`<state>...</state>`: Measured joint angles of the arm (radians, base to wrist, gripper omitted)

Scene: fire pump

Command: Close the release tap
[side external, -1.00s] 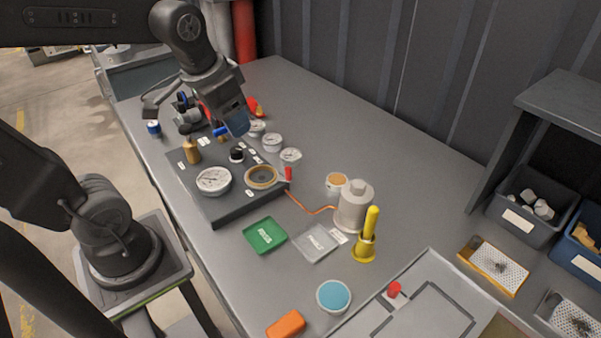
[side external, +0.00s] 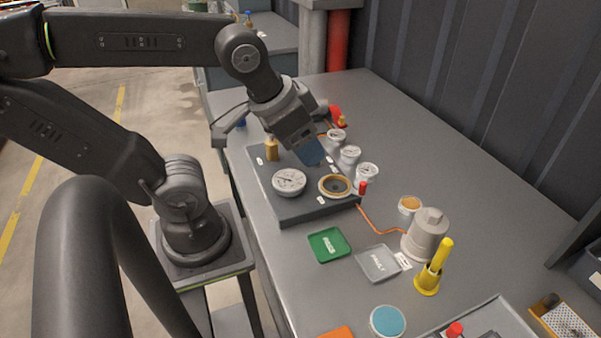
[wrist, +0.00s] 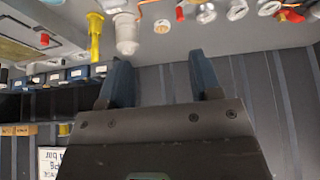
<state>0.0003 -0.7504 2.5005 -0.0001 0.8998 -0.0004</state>
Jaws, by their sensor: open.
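The dark pump board (side external: 285,213) lies on the grey bench, with a white gauge (side external: 289,182) and a brass-rimmed ring (side external: 335,186) on top. A small red-tipped part (side external: 362,188) stands at the board's right edge. I cannot make out the release tap for sure; my gripper hides part of the board's far side. My gripper (side external: 313,153) is tilted over the board, behind the gauge and ring. In the wrist view the two blue fingers of my gripper (wrist: 162,78) are spread apart with nothing between them.
A yellow tool (side external: 433,268), green tray (side external: 329,244), clear tray (side external: 378,262) and blue-topped dish (side external: 387,321) stand nearer. The bench's far right is clear.

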